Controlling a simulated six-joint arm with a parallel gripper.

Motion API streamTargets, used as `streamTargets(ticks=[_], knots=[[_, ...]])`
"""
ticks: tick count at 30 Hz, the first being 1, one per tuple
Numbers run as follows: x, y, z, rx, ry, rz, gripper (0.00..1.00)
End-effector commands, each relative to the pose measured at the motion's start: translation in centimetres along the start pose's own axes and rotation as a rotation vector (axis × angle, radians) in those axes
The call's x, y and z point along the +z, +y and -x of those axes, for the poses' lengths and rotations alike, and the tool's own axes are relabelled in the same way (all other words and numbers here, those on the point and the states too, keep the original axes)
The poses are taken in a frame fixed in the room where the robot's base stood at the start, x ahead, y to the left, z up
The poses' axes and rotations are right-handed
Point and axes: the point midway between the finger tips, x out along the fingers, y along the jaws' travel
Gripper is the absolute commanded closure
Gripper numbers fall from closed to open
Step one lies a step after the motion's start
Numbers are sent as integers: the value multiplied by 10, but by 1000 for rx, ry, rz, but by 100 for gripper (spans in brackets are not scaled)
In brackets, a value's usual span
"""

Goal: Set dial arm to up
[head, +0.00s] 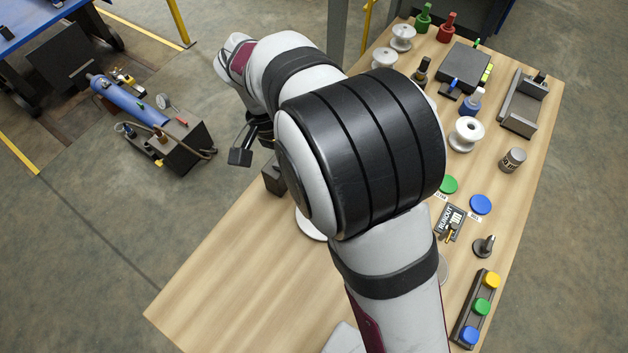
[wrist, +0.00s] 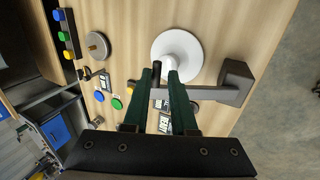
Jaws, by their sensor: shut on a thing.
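In the wrist view my gripper (wrist: 165,76) has its two dark green fingers close together, with a slim dark peg (wrist: 157,70) at their tips. A dark grey arm (wrist: 208,94) runs sideways from a square block (wrist: 237,82) on the right to the fingers. I take it for the dial arm. The fingers hide part of it, and the exact contact is hard to see. A white disc (wrist: 178,52) lies beyond the fingertips. In the head view the block (head: 272,177) shows at the table's left edge, and my arm hides most of the area.
The wooden table (head: 235,270) has clear room at front left. To the right stand a label plate (head: 450,222), green button (head: 448,184), blue button (head: 480,204) and a button strip (head: 474,307). White spools and bottles crowd the far end. A blue cylinder machine (head: 130,100) is left.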

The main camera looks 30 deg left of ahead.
Motion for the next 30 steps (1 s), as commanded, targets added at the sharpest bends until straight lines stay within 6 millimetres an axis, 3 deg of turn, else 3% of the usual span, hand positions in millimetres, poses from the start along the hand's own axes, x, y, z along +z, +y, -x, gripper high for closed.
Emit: streamTargets(ticks=[18, 23, 30], knots=[[2, -50, 54, -16, 5, 15, 100], [2, -61, 61, -15, 4, 15, 100], [2, -61, 61, -12, 2, 14, 100]])
